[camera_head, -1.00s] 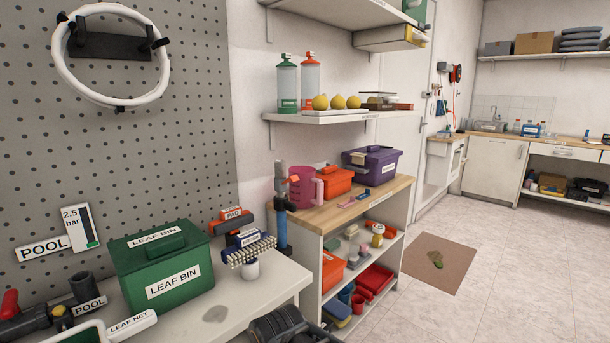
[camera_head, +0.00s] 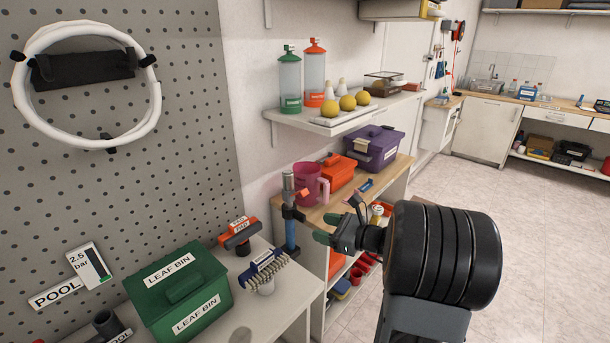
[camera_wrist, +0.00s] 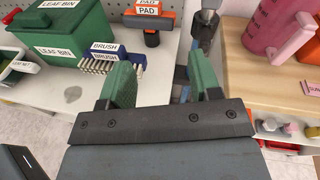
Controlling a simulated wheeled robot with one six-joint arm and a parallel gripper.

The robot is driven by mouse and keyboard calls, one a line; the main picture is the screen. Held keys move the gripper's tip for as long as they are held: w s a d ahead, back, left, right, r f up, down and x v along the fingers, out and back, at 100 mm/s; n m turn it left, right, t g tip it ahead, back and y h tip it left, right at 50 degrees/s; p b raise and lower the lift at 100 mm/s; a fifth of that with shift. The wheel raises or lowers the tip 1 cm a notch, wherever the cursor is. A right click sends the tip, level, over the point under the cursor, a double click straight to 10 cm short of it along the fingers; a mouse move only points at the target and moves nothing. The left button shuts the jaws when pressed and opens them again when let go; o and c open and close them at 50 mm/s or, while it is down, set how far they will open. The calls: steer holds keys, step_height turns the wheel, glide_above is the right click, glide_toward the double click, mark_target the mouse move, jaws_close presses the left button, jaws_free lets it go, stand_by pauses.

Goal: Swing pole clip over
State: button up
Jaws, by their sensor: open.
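A pole (camera_head: 288,195) with a grey upper part and a blue lower part stands upright between the white counter and the wooden-topped shelf unit. In the wrist view the pole (camera_wrist: 206,22) shows at top centre, partly hidden lower down by my right finger. My gripper (camera_head: 322,228) is open and empty, a little right of the pole in the head view. Its two green fingers (camera_wrist: 162,72) point toward the pole side. No contact with the clip is visible.
A pink jug (camera_head: 311,184), an orange box (camera_head: 340,171) and a purple box (camera_head: 373,147) stand on the wooden top. The brush (camera_head: 265,269), pad (camera_head: 238,234) and green leaf bin (camera_head: 178,295) are on the white counter. The floor at right is clear.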

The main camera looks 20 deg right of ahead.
mark_target(306, 195)
steer(key=w+d+r+m+t+h+p, duration=0.1)
steer(key=d+r+m+t+h, duration=0.15)
steer(key=d+m, duration=0.2)
steer(key=shift+n+t+y, duration=0.25)
steer(key=x, duration=0.8)
steer(key=p+x, duration=0.1)
steer(key=x, duration=0.4)
steer(key=shift+w+d, duration=0.3)
steer(key=shift+d, duration=0.05)
